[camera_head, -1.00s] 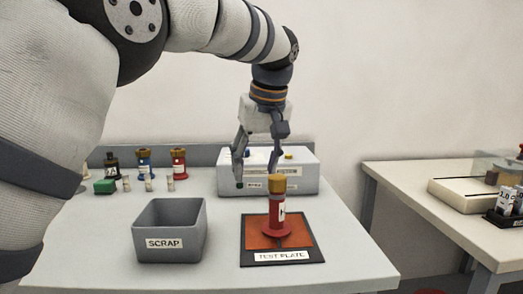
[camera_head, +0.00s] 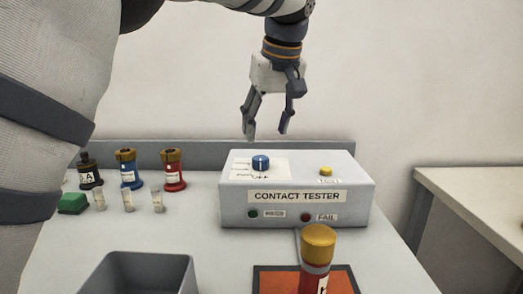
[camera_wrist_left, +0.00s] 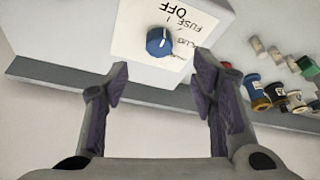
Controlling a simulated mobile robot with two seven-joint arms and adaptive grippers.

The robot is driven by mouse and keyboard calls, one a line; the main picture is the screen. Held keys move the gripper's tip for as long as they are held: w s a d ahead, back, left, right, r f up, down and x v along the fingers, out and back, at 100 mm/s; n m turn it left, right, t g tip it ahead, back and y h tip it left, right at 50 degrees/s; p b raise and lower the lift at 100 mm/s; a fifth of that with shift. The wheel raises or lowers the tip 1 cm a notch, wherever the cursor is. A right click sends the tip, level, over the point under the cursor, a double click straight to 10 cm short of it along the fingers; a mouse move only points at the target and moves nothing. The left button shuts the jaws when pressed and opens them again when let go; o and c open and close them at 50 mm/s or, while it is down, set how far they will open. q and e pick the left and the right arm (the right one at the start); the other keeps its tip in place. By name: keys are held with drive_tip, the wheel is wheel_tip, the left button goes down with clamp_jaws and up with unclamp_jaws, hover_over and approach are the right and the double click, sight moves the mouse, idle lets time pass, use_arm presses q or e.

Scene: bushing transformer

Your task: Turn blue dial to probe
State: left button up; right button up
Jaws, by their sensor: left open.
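The blue dial (camera_head: 260,162) sits on a white label on top of the white contact tester box (camera_head: 232,205). In the left wrist view the dial (camera_wrist_left: 159,41) shows a white pointer mark, with the words OFF and FUSE on its label; a further word is partly readable. My left gripper (camera_head: 266,135) is open and empty, pointing down above the box's back edge, apart from the dial. In the left wrist view its two fingers (camera_wrist_left: 160,78) stand wide, with the dial beyond the gap between them. My right gripper is not in view.
A yellow button (camera_head: 326,171) is on the box's right top. A red bushing with a gold cap (camera_head: 318,245) stands on the test plate (camera_head: 345,281) in front. The grey scrap bin (camera_head: 140,262) is at front left. Bushings and small parts stand at left.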

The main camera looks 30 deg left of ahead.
sight(260, 158)
use_arm(q)
drive_tip(key=x, duration=0.8)
drive_tip(key=shift+w+f, duration=0.1)
drive_tip(key=c, duration=1.1)
